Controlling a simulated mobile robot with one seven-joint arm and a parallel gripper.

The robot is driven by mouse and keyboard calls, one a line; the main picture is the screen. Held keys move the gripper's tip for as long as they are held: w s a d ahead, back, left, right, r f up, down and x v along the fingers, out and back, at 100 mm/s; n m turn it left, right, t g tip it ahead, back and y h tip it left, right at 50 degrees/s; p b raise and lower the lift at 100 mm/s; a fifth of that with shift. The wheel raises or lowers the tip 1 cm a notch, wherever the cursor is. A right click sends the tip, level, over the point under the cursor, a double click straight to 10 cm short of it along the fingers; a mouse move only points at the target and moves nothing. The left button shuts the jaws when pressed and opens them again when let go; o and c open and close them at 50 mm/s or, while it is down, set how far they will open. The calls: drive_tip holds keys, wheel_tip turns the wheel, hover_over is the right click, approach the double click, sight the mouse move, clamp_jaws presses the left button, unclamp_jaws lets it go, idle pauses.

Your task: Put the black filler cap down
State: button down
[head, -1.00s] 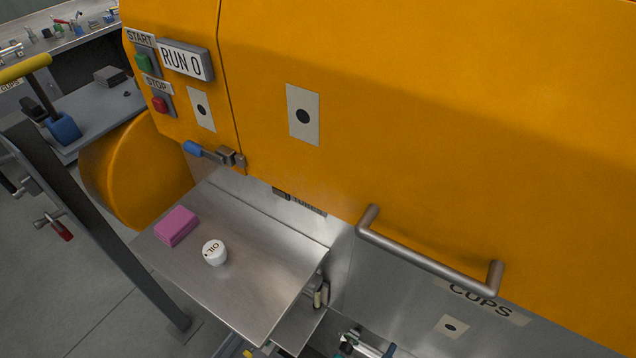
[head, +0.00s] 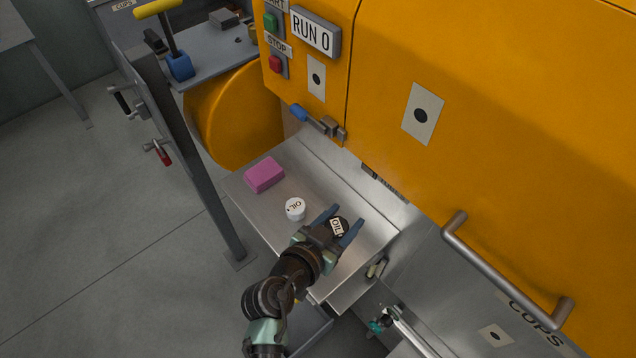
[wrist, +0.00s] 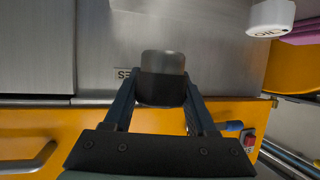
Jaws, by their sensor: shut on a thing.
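In the wrist view the dark cap (wrist: 162,82) sits between the fingertips (wrist: 160,88). The frames do not clearly show whether the cap touches the shelf. A white cap marked OIL (head: 295,209) stands on the shelf to the left of my gripper; it also shows at the top right of the wrist view (wrist: 270,17).
A pink block (head: 264,175) lies on the shelf, left of the white cap. The orange machine housing (head: 480,120) rises behind, with a blue-tipped latch (head: 318,122) and a grey handle bar (head: 505,272). A dark post (head: 195,160) stands left of the shelf.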

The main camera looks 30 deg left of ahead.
wheel_tip(320, 180, down, 8)
drive_tip(key=shift+f, duration=0.2)
drive_tip(key=shift+f+b, duration=0.1)
drive_tip(key=shift+b, duration=0.2)
drive_tip(key=shift+c, duration=1)
unclamp_jaws()
drive_tip(key=shift+s, duration=0.1)
drive_tip(key=b+v, duration=0.2)
drive_tip(key=v, duration=0.8)
drive_tip(key=shift+s, duration=0.35)
drive_tip(key=shift+s+r, duration=0.5)
drive_tip(key=shift+r, duration=0.05)
